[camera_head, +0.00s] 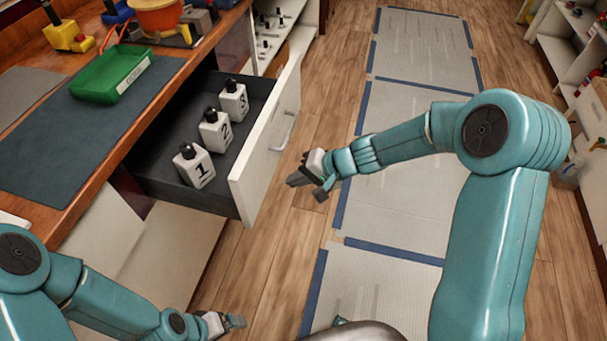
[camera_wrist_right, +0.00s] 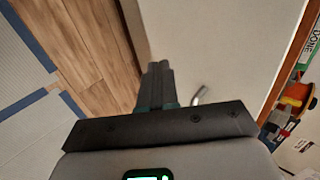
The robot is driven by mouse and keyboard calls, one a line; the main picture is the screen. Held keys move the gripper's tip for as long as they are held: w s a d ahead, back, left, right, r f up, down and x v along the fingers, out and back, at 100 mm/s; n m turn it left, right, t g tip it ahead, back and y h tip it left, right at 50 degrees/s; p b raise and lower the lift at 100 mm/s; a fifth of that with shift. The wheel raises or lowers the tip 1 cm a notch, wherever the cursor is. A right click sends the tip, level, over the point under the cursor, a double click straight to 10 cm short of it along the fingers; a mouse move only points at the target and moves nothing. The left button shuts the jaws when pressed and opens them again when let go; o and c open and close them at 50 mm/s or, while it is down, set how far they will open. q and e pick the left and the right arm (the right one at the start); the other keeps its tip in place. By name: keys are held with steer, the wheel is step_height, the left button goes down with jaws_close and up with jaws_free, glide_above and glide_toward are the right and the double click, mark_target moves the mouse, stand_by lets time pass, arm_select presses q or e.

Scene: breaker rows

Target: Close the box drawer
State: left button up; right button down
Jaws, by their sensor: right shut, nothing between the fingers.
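The drawer (camera_head: 267,141) is pulled out from under the wooden workbench. Its front is white, with a metal handle (camera_head: 285,132) on the outer face.
An open shelf (camera_head: 285,29) stands behind the drawer. Mats with blue tape (camera_head: 408,197) lie on the wooden floor. Floor in front of the drawer is clear.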

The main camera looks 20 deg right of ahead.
mark_target(261, 183)
arm_select(q)
steer(key=shift+d+r+p, duration=0.1)
steer(key=shift+r+p, duration=0.2)
steer(key=shift+p, duration=0.15)
arm_select(e)
steer(key=shift+w+a+f, duration=0.4)
steer(key=shift+w+a, duration=0.25)
steer(key=shift+a, duration=0.25)
steer(key=shift+w+a+f, duration=0.45)
steer(key=shift+w+a, duration=0.15)
steer(key=shift+a, duration=0.35)
steer(key=shift+w+a+f, duration=0.4)
steer(key=shift+w+a, duration=0.25)
steer(key=shift+a, duration=0.25)
steer(key=shift+a, duration=0.1)
